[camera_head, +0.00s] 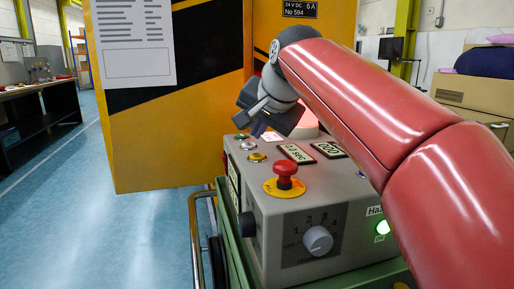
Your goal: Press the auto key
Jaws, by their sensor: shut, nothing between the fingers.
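A grey control box (300,215) stands in the middle of the head view. Along the left of its top are a green key (241,136), a pale key (249,145) and a yellow key (257,157). I cannot read which one is the auto key. My gripper (258,119) is shut and empty over the far part of the box top, near these keys. Whether its tips touch anything is not clear. The gripper and arm hide the far right part of the top.
A red mushroom button (286,172) on a yellow ring rises from the near top. A grey dial (318,240) and a lit green lamp (382,227) are on the front. A yellow and black panel (175,110) stands behind. The floor at left is clear.

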